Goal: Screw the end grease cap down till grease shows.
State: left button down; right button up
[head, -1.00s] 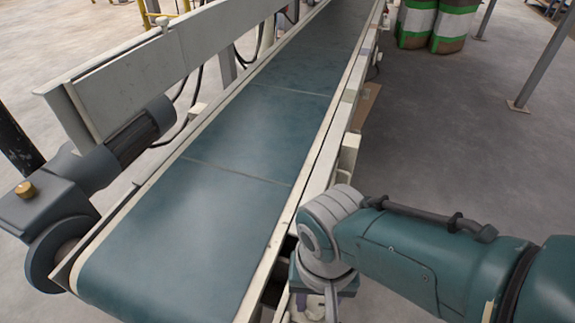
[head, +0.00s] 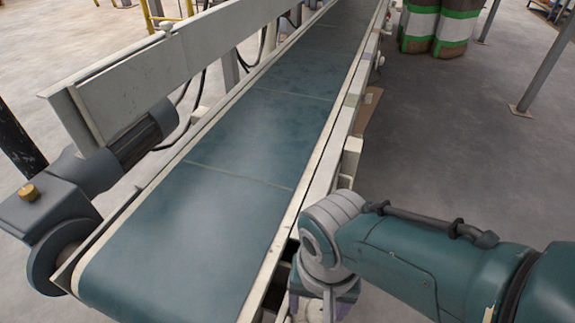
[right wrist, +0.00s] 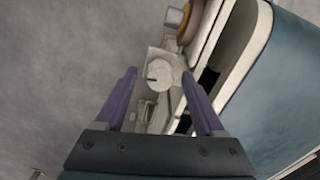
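A pale round cap (right wrist: 159,72) with a dark slot-like mark sits on a light housing beside the conveyor's end in the right wrist view. My right gripper (right wrist: 160,72) points down at it with its two purple fingers spread, one on each side of the cap, with gaps showing. How far the fingertips are above the cap I cannot tell. No grease is visible around it. My left gripper is not in view.
The green conveyor belt (head: 200,215) and its pale side rail (head: 300,215) lie left of my right arm. A grey gear motor (head: 50,210) with a brass plug (head: 29,191) stands at the far left. Green-white drums (head: 457,28) stand at the back.

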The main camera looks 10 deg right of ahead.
aim_at(317, 309)
jog(key=shift+r, duration=0.1)
notch_tip(317, 309, up, 10)
jog(key=p, duration=0.9)
